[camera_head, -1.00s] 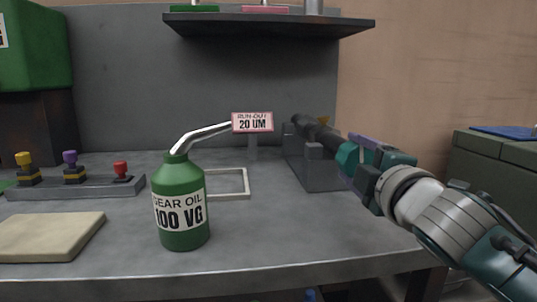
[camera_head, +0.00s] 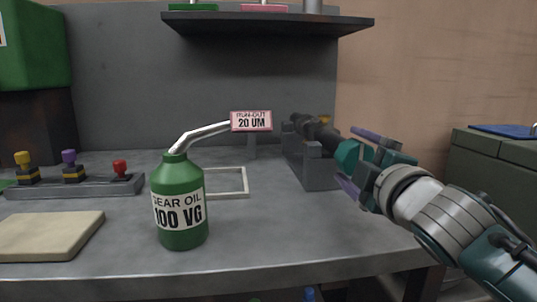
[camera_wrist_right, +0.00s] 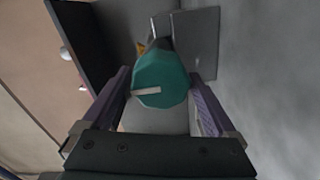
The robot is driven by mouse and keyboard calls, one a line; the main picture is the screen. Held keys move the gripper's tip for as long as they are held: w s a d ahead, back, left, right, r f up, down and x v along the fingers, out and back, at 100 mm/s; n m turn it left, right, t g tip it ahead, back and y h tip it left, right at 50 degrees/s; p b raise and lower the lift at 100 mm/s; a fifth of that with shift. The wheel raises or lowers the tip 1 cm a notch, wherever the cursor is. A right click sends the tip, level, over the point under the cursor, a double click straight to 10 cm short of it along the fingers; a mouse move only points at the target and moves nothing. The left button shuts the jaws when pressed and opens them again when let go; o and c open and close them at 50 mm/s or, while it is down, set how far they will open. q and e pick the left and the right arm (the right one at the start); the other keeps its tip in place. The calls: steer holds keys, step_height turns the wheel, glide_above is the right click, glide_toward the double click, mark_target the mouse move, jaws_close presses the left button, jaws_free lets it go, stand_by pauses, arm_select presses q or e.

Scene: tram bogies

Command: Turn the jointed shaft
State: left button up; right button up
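The jointed shaft (camera_head: 318,131) is dark and lies on a grey block stand (camera_head: 320,174) at the right of the bench. Its near end carries a teal faceted knob (camera_head: 348,156). In the right wrist view the knob (camera_wrist_right: 160,78) shows a pale line mark on its face. My right gripper (camera_head: 357,160) is open, with one purple finger above and one below the knob. The wrist view shows the knob between the two spread fingers, with gaps beside it. My left gripper is not in view.
A green gear oil bottle (camera_head: 180,208) with a long spout stands at the bench front. A run-out sign (camera_head: 251,121) and a pale frame (camera_head: 228,195) are behind it. Left are a rail (camera_head: 78,188) of coloured knobs and a beige pad (camera_head: 48,237). A shelf (camera_head: 270,24) hangs above.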

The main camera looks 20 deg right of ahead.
steer(key=shift+o, duration=0.3)
steer(key=shift+s, duration=0.1)
steer(key=shift+s+a, duration=0.1)
steer(key=shift+s, duration=0.25)
steer(key=p+v, duration=0.1)
steer(key=v, duration=0.8)
